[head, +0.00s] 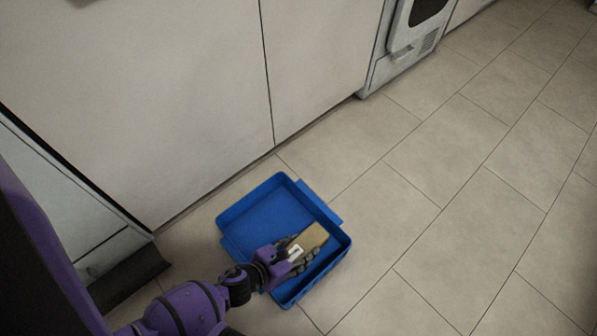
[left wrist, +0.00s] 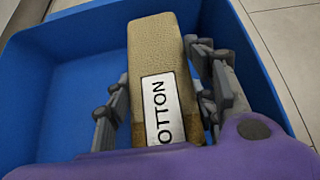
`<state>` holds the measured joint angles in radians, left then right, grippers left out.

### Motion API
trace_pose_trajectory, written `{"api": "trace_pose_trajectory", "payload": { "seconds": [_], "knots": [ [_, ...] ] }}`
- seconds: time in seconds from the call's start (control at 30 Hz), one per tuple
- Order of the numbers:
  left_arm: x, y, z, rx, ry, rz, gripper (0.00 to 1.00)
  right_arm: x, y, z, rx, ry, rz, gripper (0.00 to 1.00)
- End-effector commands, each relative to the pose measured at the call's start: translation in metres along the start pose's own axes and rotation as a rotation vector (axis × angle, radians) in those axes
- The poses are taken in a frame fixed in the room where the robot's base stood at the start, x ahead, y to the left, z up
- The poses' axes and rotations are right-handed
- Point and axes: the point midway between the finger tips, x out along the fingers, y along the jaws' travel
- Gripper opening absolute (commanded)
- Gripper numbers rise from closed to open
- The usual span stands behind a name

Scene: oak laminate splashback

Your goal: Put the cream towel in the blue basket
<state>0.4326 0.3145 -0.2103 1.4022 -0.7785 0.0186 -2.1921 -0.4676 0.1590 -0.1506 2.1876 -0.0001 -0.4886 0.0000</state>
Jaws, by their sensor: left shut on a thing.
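The cream towel (head: 310,239) is a folded tan block with a white label. In the left wrist view the towel (left wrist: 156,50) stands between the fingers, its label reading "OTTON". My left gripper (head: 298,253) is shut on the towel, over the front right part of the blue basket. The blue basket (head: 232,212) is a shallow open box on the floor, and its wall fills the back of the left wrist view (left wrist: 30,75). Whether the towel touches the basket floor I cannot tell. My right gripper is not in view.
Pale cabinet fronts (head: 170,90) stand behind and left of the basket. A white appliance (head: 400,50) is at the upper right. The tiled floor (head: 440,200) to the right is clear. The rear left of the basket is empty.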

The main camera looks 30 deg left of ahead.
Motion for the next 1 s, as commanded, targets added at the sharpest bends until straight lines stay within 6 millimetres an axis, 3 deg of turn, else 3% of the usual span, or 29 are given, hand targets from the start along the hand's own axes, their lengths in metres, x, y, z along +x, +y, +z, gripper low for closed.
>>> {"api": "trace_pose_trajectory", "payload": {
  "seconds": [0.07,0.1,0.23,0.57,0.77,1.0],
  "knots": [
    [-0.002,0.0,-0.01,-0.004,0.017,0.003,0.19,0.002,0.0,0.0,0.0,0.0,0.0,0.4],
    [-0.002,0.0,-0.012,-0.004,0.019,0.003,0.52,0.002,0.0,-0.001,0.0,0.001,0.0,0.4],
    [-0.003,0.0,-0.013,-0.005,0.022,0.003,0.69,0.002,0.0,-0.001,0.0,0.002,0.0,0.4],
    [-0.004,0.0,-0.014,-0.007,0.025,0.003,0.71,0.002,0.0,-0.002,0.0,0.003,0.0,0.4],
    [-0.012,0.0,-0.001,-0.005,0.022,0.004,0.71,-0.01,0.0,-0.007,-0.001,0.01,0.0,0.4],
    [-0.067,0.0,0.003,-0.005,0.017,0.004,0.71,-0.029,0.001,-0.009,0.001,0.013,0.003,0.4]
  ]
}}
